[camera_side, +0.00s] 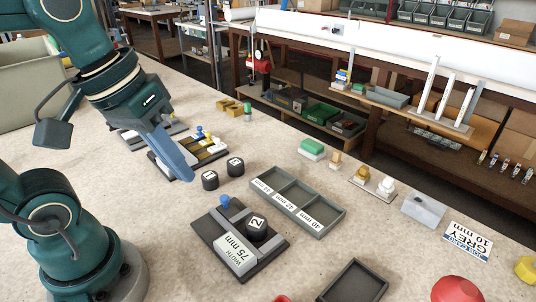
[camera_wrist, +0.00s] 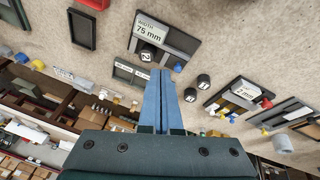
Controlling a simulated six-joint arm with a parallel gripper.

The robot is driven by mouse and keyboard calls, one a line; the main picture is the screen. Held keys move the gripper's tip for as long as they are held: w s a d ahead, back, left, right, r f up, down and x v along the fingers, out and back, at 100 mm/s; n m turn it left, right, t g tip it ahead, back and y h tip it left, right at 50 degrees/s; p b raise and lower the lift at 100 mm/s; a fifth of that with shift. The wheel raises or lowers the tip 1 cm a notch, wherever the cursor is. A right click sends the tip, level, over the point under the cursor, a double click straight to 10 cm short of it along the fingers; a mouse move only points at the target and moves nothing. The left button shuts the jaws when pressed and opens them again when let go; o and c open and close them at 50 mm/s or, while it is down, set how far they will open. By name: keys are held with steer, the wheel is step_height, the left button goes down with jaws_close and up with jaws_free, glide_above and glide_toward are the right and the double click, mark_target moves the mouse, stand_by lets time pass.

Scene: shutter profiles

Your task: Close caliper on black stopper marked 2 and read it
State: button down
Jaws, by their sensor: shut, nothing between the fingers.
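The black stopper marked 2 (camera_side: 256,228) stands upright on the dark caliper (camera_side: 205,228), beside its display block (camera_side: 236,256), which reads "WIDTH 75 mm". A blue knob (camera_side: 225,201) is at the caliper's far end. In the wrist view the stopper (camera_wrist: 148,53), the caliper (camera_wrist: 185,42) and the knob (camera_wrist: 178,67) also show. My gripper (camera_side: 188,176) has long blue fingers, shut and empty, above the bench and apart from the caliper. In the wrist view its fingertips (camera_wrist: 155,72) point towards the stopper and knob. Whether the caliper jaws touch the stopper I cannot tell.
Two other black stoppers (camera_side: 210,180) (camera_side: 235,166) stand beyond the caliper. A grey three-compartment tray (camera_side: 322,225) with mm labels lies to its right. A second gauge (camera_wrist: 245,92) reads "2 mm". A dark tray (camera_side: 355,282) and a red dome (camera_side: 456,290) are in front.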

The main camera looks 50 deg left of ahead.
steer(key=w+a+n+g+h, duration=0.35)
steer(key=w+a+n, duration=0.4)
steer(key=n, duration=0.25)
steer(key=w+a+f+n+h, duration=0.1)
steer(key=a+f+n+h, duration=0.25)
steer(key=a, duration=0.35)
steer(key=n+t, duration=0.1)
steer(key=n, duration=0.2)
glide_toward(233, 206)
steer(key=f, duration=0.1)
steer(key=s+a+f, duration=0.1)
steer(key=f, duration=0.1)
steer(key=shift+s+a, duration=0.3)
steer(key=shift+s, duration=0.1)
steer(key=shift+w+d, duration=0.2)
steer(key=shift+d, duration=0.9)
steer(key=shift+w+d, duration=0.15)
steer(key=shift+d, duration=0.5)
